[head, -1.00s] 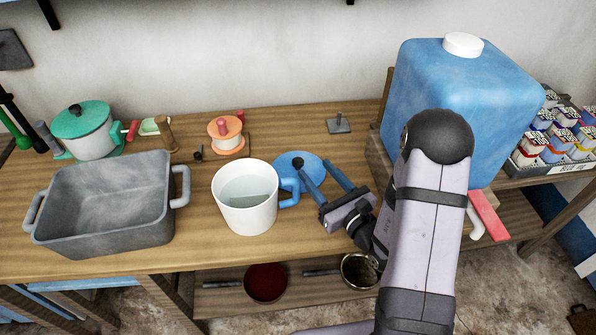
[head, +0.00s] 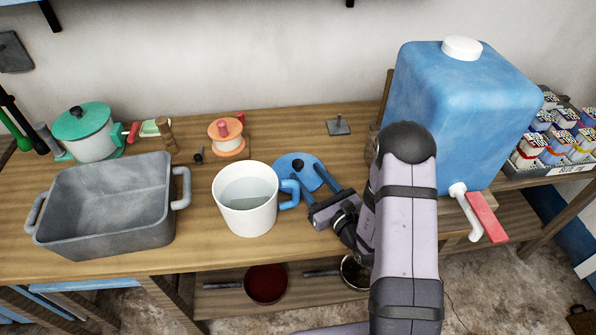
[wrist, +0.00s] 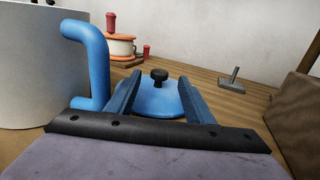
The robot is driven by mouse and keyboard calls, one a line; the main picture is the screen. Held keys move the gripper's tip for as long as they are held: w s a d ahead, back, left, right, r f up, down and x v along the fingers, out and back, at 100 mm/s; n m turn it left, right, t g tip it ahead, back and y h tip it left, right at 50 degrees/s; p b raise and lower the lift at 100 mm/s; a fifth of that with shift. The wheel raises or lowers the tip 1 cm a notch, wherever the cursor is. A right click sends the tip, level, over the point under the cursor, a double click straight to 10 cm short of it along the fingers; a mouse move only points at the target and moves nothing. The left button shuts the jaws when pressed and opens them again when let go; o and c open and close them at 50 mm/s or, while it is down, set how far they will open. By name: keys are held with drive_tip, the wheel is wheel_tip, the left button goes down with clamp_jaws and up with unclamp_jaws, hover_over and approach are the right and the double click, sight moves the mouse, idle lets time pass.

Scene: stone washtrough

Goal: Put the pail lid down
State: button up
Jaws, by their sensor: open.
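The pail lid is a blue disc (head: 289,166) with a dark knob, lying flat on the wooden bench behind the white pail. It also shows in the wrist view (wrist: 158,101), its knob between and beyond my fingers. The white pail (head: 246,222) with a blue handle stands upright just left of my gripper, with what looks like water inside. My gripper (head: 310,180) is open and empty, its two blue fingers pointing toward the lid from the front right. In the wrist view my gripper (wrist: 160,92) has the lid ahead; whether the fingers touch it I cannot tell.
A grey basin (head: 105,210) stands at the left. A spool (head: 226,140) and a small metal stand (head: 338,126) are behind. A large blue water tank (head: 465,115) with a red-levered tap rises at the right. Bare bench lies between the lid and the stand.

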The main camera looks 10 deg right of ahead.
sight(301, 166)
drive_tip(key=shift+p+x, duration=0.3)
drive_tip(key=shift+x, duration=1.45)
drive_tip(key=shift+c, duration=0.6)
clamp_jaws()
drive_tip(key=shift+r, duration=0.1)
wheel_tip(301, 166, up, 18)
